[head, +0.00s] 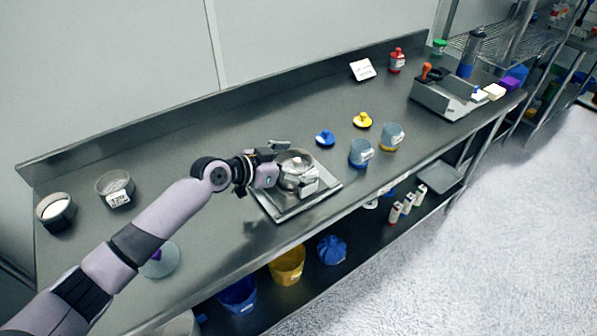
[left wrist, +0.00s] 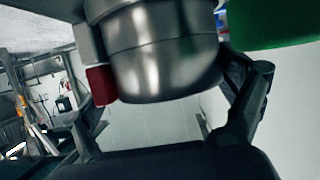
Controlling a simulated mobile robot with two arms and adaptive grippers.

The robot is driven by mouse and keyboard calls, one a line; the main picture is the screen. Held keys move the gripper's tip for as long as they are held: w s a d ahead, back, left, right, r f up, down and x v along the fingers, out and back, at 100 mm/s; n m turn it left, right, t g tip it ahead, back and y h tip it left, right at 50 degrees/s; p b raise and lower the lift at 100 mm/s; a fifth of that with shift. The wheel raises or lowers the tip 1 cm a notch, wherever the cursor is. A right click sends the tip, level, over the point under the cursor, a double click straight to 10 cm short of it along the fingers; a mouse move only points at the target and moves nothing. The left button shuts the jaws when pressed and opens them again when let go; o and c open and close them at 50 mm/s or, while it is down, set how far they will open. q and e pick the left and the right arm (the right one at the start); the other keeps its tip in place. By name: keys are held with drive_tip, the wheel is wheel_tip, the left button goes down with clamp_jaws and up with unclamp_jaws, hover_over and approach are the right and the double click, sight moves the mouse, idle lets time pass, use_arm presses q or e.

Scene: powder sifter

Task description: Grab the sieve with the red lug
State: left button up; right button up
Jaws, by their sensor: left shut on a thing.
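A round metal sieve (left wrist: 165,60) fills the upper middle of the left wrist view, with a red lug (left wrist: 101,85) on its left side. My left gripper (left wrist: 175,95) is shut on the sieve, with one finger on each side of it. In the head view the left gripper (head: 281,166) is at the sieve (head: 294,160), over a metal tray (head: 292,209) on the bench. The lug cannot be made out in the head view. My right gripper is not in view.
Blue (head: 361,154) and yellow-based (head: 391,137) cups stand right of the tray, near knobbed lids. A metal box (head: 441,97) stands farther right. The bench behind the tray is mostly clear.

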use_arm(q)
drive_tip(key=c, duration=0.5)
drive_tip(key=shift+o, duration=0.2)
drive_tip(key=shift+r, duration=0.1)
